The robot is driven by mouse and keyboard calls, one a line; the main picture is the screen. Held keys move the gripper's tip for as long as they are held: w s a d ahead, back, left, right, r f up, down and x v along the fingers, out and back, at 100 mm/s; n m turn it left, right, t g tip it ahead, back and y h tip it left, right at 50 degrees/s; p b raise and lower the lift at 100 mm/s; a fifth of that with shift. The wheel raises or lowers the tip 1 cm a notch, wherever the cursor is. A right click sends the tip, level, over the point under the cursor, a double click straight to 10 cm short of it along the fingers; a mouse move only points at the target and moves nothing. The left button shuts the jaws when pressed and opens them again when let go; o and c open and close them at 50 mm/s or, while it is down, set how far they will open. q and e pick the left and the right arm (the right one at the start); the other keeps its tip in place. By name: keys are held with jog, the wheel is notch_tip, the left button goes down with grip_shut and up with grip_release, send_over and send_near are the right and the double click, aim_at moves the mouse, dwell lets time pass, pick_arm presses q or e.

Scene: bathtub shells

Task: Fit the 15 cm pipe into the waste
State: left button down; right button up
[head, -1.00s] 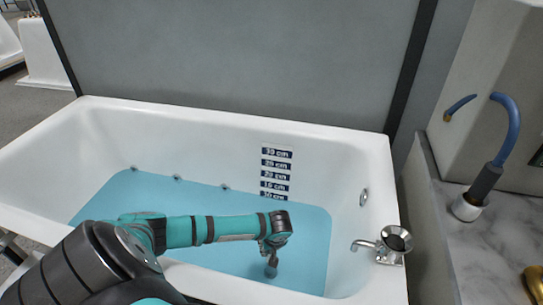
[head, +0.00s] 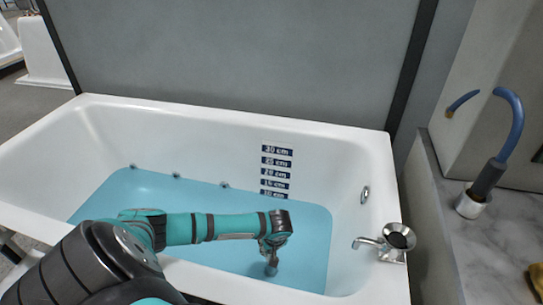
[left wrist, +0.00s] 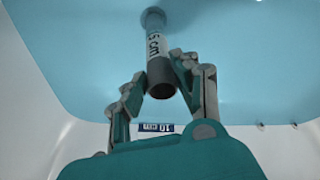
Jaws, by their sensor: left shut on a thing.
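My left gripper (head: 272,248) reaches down inside the white bathtub (head: 230,118), over its blue floor (head: 150,197). In the left wrist view the left gripper (left wrist: 160,78) is shut on a grey pipe (left wrist: 160,82) with a white label, on which "5 cm" reads. The pipe's near end is dark and open. Its far end meets a darker round fitting (left wrist: 153,17) at the blue floor; I cannot tell whether it is seated there. In the head view only a short grey piece of the pipe (head: 271,268) shows below the gripper. My right gripper is out of view.
A depth scale (head: 276,172) is on the tub's far wall. A chrome spout with a round cup (head: 399,237) is on the right rim, and an overflow (head: 365,195) is on the right inner wall. A blue hose (head: 516,120) stands on the marble counter (head: 480,240).

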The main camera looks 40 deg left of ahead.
pick_arm(q)
jog(key=shift+f+b, duration=0.6)
jog(key=shift+f, duration=0.2)
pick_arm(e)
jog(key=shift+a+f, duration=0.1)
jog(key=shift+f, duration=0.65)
pick_arm(q)
jog(key=shift+f+b, duration=0.65)
jog(key=shift+f, duration=0.05)
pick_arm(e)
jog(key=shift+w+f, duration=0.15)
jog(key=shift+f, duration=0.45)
pick_arm(q)
jog(key=shift+f+b, duration=0.4)
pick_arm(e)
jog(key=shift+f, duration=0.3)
pick_arm(q)
jog(key=c, duration=0.9)
grip_release()
jog(key=v, duration=0.8)
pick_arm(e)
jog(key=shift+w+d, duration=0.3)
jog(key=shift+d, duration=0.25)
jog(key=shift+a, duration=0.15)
